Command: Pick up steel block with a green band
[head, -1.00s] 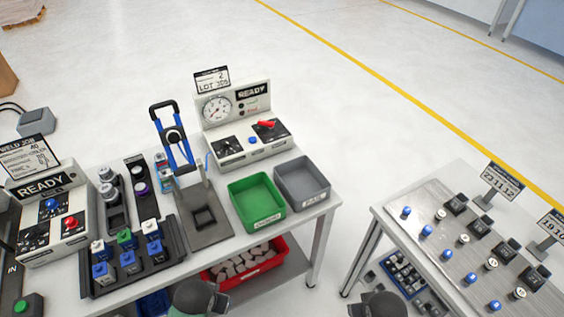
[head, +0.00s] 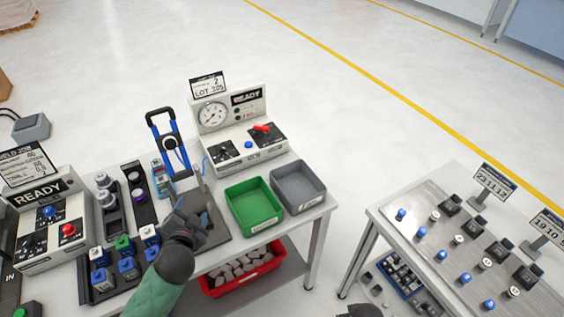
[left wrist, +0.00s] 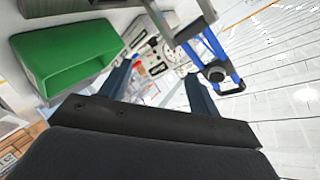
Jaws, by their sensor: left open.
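The steel block with a green band (head: 123,244) stands in the back row of a black tray (head: 172,240) on the left table, in the head view. Blocks with white and blue parts stand around it. My left gripper (head: 194,208) is to the right of the tray, above the dark grey plate of the press-like fixture. It is open and nothing shows between its fingers, which also appear in the left wrist view (left wrist: 160,85). The green-banded block is not visible in the left wrist view. Of my right arm only a dark part shows at the bottom edge.
A blue-framed fixture (head: 168,140) stands behind my left gripper. A green bin (head: 254,205) and a grey bin (head: 298,186) are to its right. A READY panel (head: 45,215) flanks the tray on the left. Open floor separates the right table (head: 400,240).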

